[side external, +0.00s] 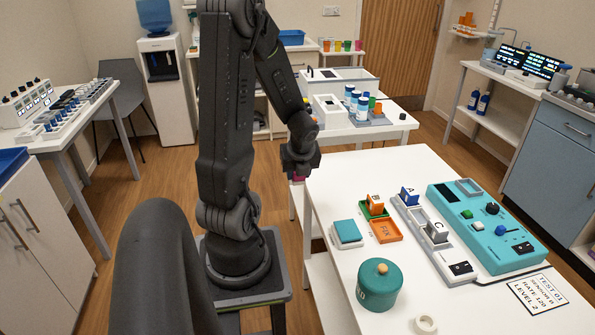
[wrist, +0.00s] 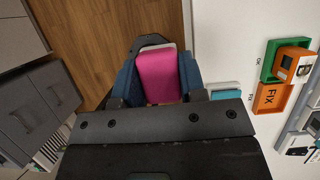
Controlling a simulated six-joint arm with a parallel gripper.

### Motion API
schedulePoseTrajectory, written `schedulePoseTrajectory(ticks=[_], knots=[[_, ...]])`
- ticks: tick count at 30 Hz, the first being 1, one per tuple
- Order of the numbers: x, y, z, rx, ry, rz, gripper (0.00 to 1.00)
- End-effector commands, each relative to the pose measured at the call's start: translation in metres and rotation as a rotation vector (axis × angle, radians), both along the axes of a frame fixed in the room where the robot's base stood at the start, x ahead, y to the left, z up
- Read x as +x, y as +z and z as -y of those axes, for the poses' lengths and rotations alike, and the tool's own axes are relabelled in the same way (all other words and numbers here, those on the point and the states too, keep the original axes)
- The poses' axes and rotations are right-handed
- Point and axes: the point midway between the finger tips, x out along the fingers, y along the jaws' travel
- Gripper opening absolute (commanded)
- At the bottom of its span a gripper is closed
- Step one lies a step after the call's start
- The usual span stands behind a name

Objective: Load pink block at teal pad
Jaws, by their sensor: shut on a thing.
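In the wrist view, my gripper (wrist: 158,80) is shut on the pink block (wrist: 157,76), with a blue jaw pad on each side of it. In the side external view, my gripper (side external: 300,168) hangs near the left edge of the white table, and only a sliver of the pink block shows beneath it. The teal pad (side external: 346,234) lies on the table's near left part, below and right of my gripper, and looks empty. In the wrist view only a corner of the teal pad (wrist: 222,87) shows beside the jaw.
Right of the pad are a green tray (side external: 373,211) with an orange block, an orange tray (side external: 386,231), a grey rack (side external: 427,236) and a teal control panel (side external: 490,232). A teal canister (side external: 379,287) and a white ring (side external: 426,324) stand nearer the front.

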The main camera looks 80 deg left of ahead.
Motion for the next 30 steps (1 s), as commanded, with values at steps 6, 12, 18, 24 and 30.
schedulePoseTrajectory(ticks=[6,12,18,24,30], knots=[[0.021,-0.003,0.013,0.0,0.094,-0.001,0.19],[0.059,-0.007,0.049,0.001,0.332,-0.004,0.19],[0.093,-0.009,0.099,0.001,0.599,-0.003,0.19],[0.106,-0.009,0.129,0.001,0.75,-0.003,0.19],[0.107,-0.018,0.134,0.002,0.78,-0.003,0.19]])
